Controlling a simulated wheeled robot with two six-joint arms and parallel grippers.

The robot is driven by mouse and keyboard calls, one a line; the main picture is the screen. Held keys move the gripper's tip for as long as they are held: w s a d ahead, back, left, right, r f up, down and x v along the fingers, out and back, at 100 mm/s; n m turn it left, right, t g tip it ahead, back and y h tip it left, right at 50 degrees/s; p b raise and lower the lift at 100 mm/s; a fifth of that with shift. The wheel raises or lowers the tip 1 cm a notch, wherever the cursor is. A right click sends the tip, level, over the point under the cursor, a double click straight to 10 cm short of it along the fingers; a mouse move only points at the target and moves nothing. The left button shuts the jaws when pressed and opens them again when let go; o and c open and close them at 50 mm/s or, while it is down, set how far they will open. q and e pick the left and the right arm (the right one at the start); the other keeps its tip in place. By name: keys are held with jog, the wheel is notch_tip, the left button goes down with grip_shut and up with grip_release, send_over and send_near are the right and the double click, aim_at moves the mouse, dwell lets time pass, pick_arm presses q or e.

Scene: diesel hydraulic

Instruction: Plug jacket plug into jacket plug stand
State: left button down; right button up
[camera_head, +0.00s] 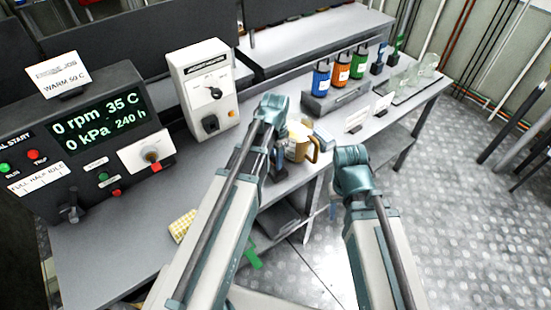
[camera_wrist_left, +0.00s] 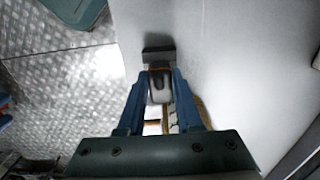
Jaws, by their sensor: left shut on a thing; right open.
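My left gripper (camera_head: 279,168) hangs over the front part of the bench in the head view. In the left wrist view its blue fingers (camera_wrist_left: 160,100) are shut on a small pale grey plug with a dark slot, which looks like the jacket plug (camera_wrist_left: 159,86). A dark block, possibly the jacket plug stand (camera_wrist_left: 158,54), lies just beyond the plug's far end. I cannot tell whether the two touch. In the head view my arm hides the plug. My right gripper (camera_head: 335,205) is open, to the right of the bench edge, its fingers mostly hidden.
A mug (camera_head: 299,148) with a brown handle stands close to my left gripper, with a small grey block (camera_head: 323,139) behind it. Control boxes stand at left. Blue, orange and green canisters (camera_head: 340,71) and glassware (camera_head: 405,75) stand further right. A yellow chequered cloth (camera_head: 182,226) lies at the front.

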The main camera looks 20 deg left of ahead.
pick_arm(q)
jog(key=shift+f+b, duration=0.8)
jog(key=shift+f, duration=0.05)
jog(key=c, duration=0.5)
grip_release()
jog(key=shift+r, duration=0.1)
notch_tip(320, 180, up, 14)
jog(key=p, duration=1.4)
